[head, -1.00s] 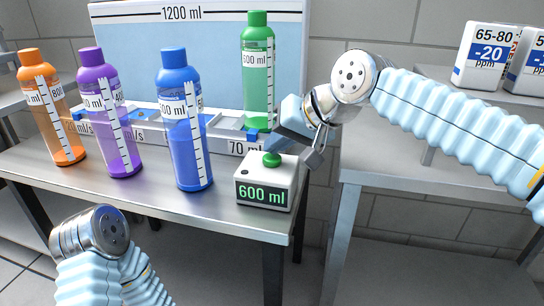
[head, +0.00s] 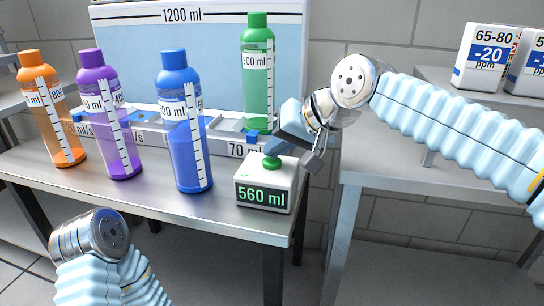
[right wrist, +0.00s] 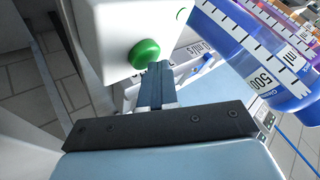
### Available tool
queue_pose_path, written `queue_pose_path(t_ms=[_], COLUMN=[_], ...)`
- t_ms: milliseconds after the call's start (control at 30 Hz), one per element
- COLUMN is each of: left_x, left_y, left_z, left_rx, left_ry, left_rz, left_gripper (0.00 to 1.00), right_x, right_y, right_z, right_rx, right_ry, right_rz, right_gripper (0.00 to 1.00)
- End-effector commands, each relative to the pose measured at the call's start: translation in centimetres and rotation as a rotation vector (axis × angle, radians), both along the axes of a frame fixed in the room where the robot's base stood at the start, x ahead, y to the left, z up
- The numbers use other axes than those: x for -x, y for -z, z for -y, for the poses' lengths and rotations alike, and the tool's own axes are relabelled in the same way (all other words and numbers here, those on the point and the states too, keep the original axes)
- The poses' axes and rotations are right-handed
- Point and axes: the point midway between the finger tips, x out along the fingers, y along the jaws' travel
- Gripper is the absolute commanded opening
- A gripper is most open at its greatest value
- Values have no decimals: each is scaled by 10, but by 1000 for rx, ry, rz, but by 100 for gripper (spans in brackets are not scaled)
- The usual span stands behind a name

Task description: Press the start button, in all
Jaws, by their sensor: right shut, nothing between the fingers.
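A white box (head: 253,194) with a green button (head: 271,161) on top stands at the table's front right corner. Its display (head: 262,196) reads 560 ml in green. My right gripper (head: 277,147) is shut and empty, with its fingertips just above or at the button. In the right wrist view the shut fingers (right wrist: 157,72) point at the edge of the green button (right wrist: 145,53); I cannot tell whether they touch. My left arm shows at the lower left, but its fingers are not in view.
Orange (head: 58,120), purple (head: 113,130) and blue (head: 184,130) bottles stand on the table (head: 140,198). A green bottle (head: 258,85) stands in the holder strip by the large 1200 ml tank (head: 215,55). A side table at right holds white boxes (head: 483,57).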

Motion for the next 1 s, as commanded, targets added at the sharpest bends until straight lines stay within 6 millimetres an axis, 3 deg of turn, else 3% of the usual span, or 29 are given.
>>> queue_pose_path(t_ms=[233, 667, 1000], left_x=[0, 0, 0], left_y=[-16, -18, -48], left_z=[0, 0, 0], left_rx=[0, 0, 0], left_ry=[0, 0, 0], left_rz=[0, 0, 0], left_gripper=[100, 100, 100], right_x=[0, 0, 0], right_y=[-16, -18, -50], right_z=[0, 0, 0], right_rx=[1, 0, 0], right_ry=[0, 0, 0], right_rz=[-1, 0, 0], right_gripper=[0, 0, 0])
